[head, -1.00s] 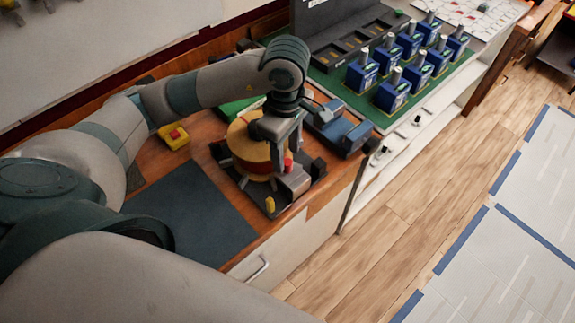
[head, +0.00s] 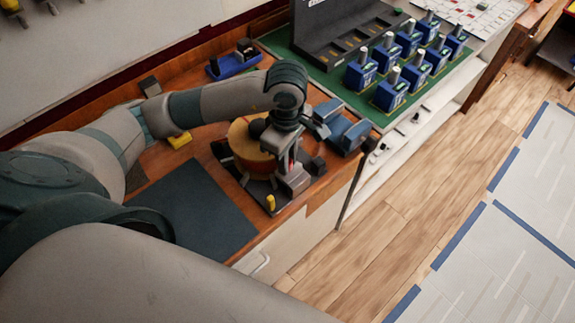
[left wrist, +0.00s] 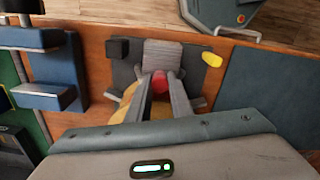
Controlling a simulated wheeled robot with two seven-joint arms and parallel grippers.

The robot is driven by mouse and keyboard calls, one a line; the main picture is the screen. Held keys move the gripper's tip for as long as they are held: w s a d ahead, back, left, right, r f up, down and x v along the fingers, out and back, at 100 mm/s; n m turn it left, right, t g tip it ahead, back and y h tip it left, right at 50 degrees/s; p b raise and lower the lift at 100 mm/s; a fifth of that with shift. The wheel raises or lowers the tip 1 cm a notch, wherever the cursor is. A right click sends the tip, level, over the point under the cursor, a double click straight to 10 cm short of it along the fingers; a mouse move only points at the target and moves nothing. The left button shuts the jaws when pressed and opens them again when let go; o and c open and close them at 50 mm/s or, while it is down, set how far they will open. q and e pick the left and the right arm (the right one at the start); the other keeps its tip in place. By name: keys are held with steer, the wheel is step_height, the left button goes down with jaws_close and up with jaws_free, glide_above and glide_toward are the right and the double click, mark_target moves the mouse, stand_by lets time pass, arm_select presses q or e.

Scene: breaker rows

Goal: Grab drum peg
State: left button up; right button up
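A round drum (head: 250,145) with a yellow-orange top sits on a dark base plate (head: 228,158) on the wooden counter. A red peg (head: 294,152) shows at the drum's right side, beside a grey block (head: 294,180). My left gripper (head: 288,160) points down at the peg. In the left wrist view, the left gripper's fingers (left wrist: 161,88) lie on either side of the red peg (left wrist: 161,80); whether they touch it is unclear. The drum is mostly hidden there behind the fingers and gripper body. My right gripper is not in view.
A yellow handle (head: 270,203) stands at the plate's front corner and a dark block (head: 317,165) at its right. Blue blocks (head: 345,133) lie close on the right. Several blue breakers (head: 391,90) stand on a green mat. A dark mat (head: 190,210) lies left, clear.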

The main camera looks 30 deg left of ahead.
arm_select(q)
jaws_close()
steer(key=shift+w+r+b, duration=0.1)
steer(key=shift+r+b, duration=0.25)
steer(key=shift+r, duration=0.35)
step_height(320, 180, up, 17)
steer(key=b, duration=0.4)
steer(key=shift+f, duration=0.2)
steer(key=shift+s, duration=0.2)
